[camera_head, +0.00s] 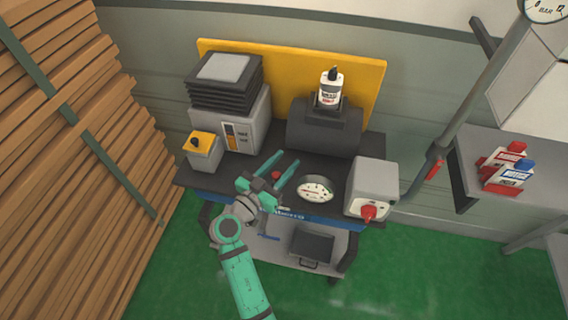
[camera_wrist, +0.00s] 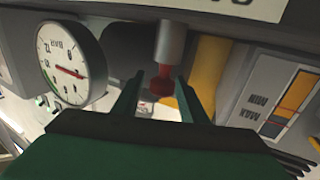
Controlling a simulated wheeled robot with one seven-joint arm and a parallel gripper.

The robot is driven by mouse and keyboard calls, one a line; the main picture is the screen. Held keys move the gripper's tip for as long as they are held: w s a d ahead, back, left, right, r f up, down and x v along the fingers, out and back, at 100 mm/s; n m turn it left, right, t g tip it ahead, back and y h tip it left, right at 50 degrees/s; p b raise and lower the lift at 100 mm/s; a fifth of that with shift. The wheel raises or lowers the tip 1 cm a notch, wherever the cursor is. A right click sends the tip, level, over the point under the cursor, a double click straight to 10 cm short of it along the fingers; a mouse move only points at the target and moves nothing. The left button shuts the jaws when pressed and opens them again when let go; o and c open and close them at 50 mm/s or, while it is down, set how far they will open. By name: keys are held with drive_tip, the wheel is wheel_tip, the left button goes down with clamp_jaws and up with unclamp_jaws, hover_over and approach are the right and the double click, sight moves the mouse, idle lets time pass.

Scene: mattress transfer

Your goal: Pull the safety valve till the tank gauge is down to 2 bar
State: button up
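The safety valve shows as a red knob on a grey stem in the wrist view (camera_wrist: 162,82), hanging from the machine's edge. It also shows small and red in the head view (camera_head: 276,176). My gripper (camera_head: 283,168) is open around it. In the wrist view the green fingers (camera_wrist: 158,84) stand on either side of the red knob, with gaps visible. The tank gauge (camera_head: 316,191) is a round white dial right of my gripper. It also shows at the left in the wrist view (camera_wrist: 70,66) with a red needle; I cannot read its value surely.
A grey box with a red knob (camera_head: 375,188) stands right of the gauge. A dark tank (camera_head: 325,128) bears a white bottle (camera_head: 330,88). A yellow-topped box (camera_head: 203,150) stands at the left. Stacked planks (camera_head: 70,130) fill the left side. Green floor lies open around the cart.

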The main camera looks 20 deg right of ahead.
drive_tip(key=v, duration=1.1)
drive_tip(key=shift+d, duration=0.1)
idle(0.5)
